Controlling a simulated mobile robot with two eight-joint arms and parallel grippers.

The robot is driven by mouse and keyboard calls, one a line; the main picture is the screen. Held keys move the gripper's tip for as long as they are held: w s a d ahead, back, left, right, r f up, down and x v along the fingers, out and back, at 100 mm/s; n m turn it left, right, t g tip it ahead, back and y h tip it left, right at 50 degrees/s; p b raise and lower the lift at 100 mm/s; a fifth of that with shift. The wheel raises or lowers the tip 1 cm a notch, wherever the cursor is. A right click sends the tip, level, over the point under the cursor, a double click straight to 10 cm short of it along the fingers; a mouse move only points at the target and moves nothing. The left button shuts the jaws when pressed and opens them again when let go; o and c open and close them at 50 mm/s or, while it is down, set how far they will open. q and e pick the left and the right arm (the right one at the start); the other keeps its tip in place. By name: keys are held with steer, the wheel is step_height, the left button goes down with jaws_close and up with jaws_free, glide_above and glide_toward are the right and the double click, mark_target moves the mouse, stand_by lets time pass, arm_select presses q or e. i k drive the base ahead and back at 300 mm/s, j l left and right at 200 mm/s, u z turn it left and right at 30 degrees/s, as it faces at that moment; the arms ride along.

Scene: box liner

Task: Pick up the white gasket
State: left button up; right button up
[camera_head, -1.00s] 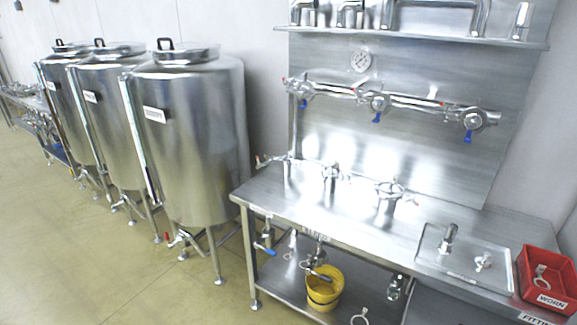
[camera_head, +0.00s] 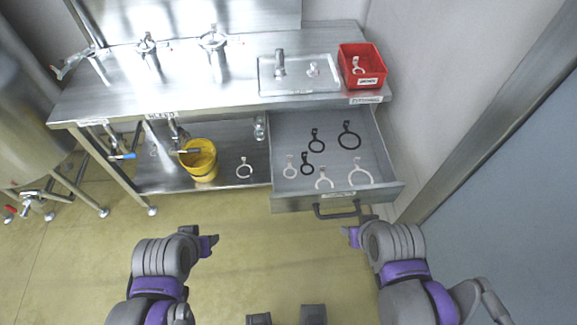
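Several white ring gaskets with tabs are in view. Three lie in the open drawer: a small one (camera_head: 289,166), one near the front (camera_head: 324,180) and a larger one at the right (camera_head: 360,174). Another white ring (camera_head: 245,169) lies on the lower shelf, and a pale one (camera_head: 358,66) is in the red bin. My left gripper (camera_head: 210,243) is over the floor, left of and in front of the drawer. My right gripper (camera_head: 356,229) is just in front of the drawer's right part, near its handle. Neither visibly holds a gasket; their finger gaps are unclear.
The drawer (camera_head: 282,203) stands out below the bench, with a dark handle (camera_head: 337,212) and several black gaskets, one at its back right (camera_head: 349,136). A yellow bucket (camera_head: 203,162) is on the shelf. The red bin (camera_head: 346,50) sits on the bench. A wall closes the right side.

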mark_target(290, 157)
steer(key=i+l+u, duration=0.15)
steer(key=u, duration=0.2)
steer(key=i+l+u, duration=0.1)
steer(key=u, duration=0.3)
steer(key=l+u, duration=0.35)
steer(key=i+j, duration=0.05)
steer(key=j, duration=0.05)
